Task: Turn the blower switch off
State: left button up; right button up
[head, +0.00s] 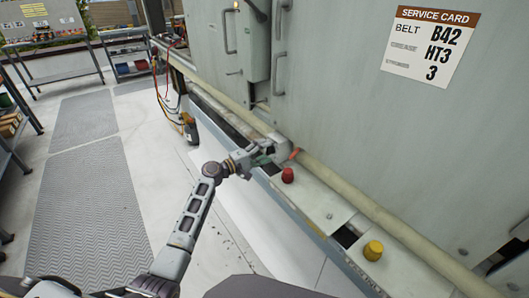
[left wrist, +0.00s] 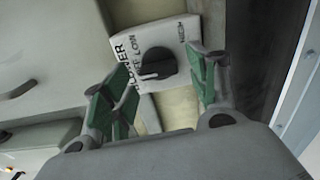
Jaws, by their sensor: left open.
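The blower switch is a black rotary knob (left wrist: 157,64) on a pale box (left wrist: 178,30) lettered BLOWER, OFF, LOW and HIGH in the left wrist view. A pale mark shows at the knob's lower-left end; I cannot tell for sure which setting it points to. My left gripper (left wrist: 158,86) is open, its green fingers on either side of the knob, with gaps visible on both sides. In the head view the left gripper (head: 262,158) is at the machine's side by the pale pipe, and the knob is hidden there. My right gripper is not in view.
A red knob (head: 288,175) and a yellow knob (head: 373,250) stand on the ledge right of the gripper. A long pale pipe (head: 345,186) runs along the grey cabinet (head: 350,110). A service card (head: 431,45) is on the cabinet. Open floor lies left.

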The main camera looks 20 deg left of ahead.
pick_arm(q)
jog(key=v, duration=1.1)
dwell(0.7)
